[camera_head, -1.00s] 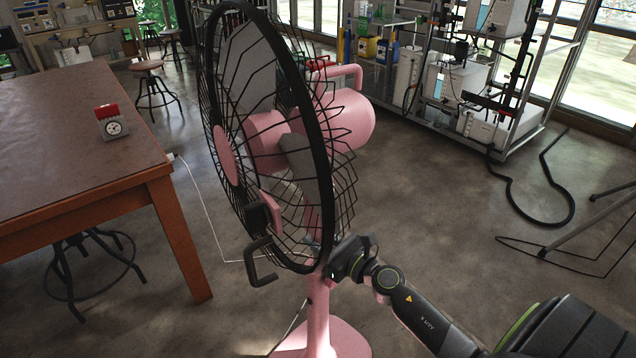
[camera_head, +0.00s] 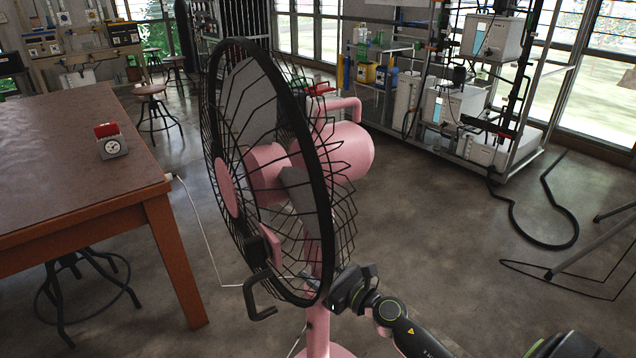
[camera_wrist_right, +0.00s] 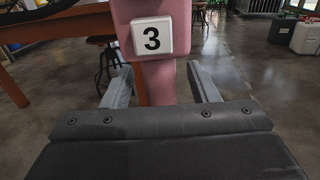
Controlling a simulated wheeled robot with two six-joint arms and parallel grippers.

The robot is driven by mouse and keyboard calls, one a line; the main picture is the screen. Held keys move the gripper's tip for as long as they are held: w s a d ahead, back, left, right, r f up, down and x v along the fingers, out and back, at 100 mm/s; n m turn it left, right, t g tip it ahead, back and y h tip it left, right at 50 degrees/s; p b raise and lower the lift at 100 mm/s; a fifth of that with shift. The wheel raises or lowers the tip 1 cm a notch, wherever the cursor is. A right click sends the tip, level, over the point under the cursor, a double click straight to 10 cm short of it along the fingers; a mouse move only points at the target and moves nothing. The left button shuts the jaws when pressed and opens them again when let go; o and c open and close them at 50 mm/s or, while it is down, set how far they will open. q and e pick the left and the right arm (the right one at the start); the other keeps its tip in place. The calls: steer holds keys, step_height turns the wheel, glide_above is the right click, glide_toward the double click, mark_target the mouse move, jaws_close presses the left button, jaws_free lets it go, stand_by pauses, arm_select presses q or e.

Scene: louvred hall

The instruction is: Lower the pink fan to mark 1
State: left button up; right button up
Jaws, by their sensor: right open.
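The pink fan (camera_head: 345,150) stands upright on the floor in the head view, with a black wire cage and a pink pole (camera_head: 318,325). The foot is mostly cut off at the bottom edge. In the right wrist view a white tag with a black 3 (camera_wrist_right: 152,37) sits on the fan's pink column (camera_wrist_right: 160,80). My right gripper (camera_wrist_right: 160,84) is open, its two fingers apart on either side of the column below the tag. In the head view my right gripper (camera_head: 337,293) is just under the cage, partly hidden. Mark 1 is not visible. My left gripper is not in view.
A brown table (camera_head: 75,165) with a red and grey dial device (camera_head: 111,143) stands at the left. A stool (camera_head: 80,280) is under it. A metal equipment rack (camera_head: 520,150) stands at the back right, with a black cable (camera_head: 545,240) on the floor.

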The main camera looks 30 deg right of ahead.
steer(key=b+v, duration=0.2)
steer(key=v, duration=0.5)
steer(key=shift+b, duration=0.3)
steer(key=shift+s, duration=0.1)
